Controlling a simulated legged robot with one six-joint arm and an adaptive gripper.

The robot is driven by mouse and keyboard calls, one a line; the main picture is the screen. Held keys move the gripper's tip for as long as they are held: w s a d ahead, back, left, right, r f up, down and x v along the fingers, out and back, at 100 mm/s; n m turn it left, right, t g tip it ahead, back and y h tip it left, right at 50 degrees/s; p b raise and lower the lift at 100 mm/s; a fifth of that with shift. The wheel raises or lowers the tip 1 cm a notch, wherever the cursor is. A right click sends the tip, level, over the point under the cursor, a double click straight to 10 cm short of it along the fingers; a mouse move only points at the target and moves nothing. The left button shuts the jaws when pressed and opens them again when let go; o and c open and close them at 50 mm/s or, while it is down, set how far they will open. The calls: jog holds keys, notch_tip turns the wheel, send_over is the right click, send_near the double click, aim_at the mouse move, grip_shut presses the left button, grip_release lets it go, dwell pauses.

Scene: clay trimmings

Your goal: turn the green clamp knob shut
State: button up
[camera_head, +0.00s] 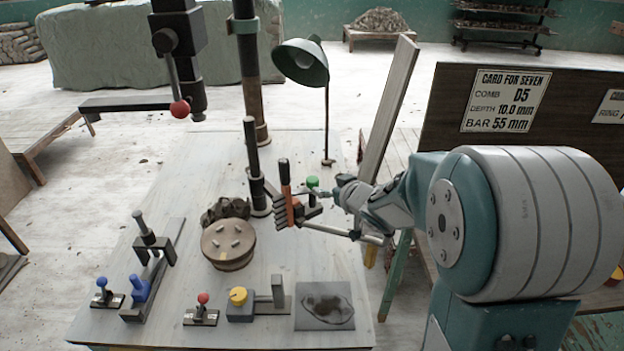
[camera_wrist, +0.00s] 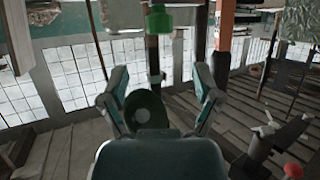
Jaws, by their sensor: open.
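The green clamp knob (camera_head: 312,182) stands on a dark fixture beside the dark post at the far right part of the bench. In the wrist view a green knob-like piece (camera_wrist: 159,18) shows at the top centre, above a dark upright. My gripper (camera_head: 342,186) is just right of the knob in the head view. In the wrist view my gripper (camera_wrist: 159,83) has its two fingers spread with nothing held between them. The green piece lies beyond the fingertips and appears apart from them. The clamp's lower part is partly hidden by the comb.
An orange-handled comb (camera_head: 287,193) stands close left of the knob. A round clay piece (camera_head: 229,245) is nearby. A green lamp (camera_head: 302,62) rises behind. Blue (camera_head: 139,288), red (camera_head: 203,298) and yellow (camera_head: 238,296) knobs line the front. A plank (camera_head: 388,110) leans behind my arm.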

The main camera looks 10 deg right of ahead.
aim_at(313, 180)
jog(key=x, duration=0.9)
jog(key=shift+w, duration=0.2)
jog(key=shift+c, duration=0.3)
grip_shut()
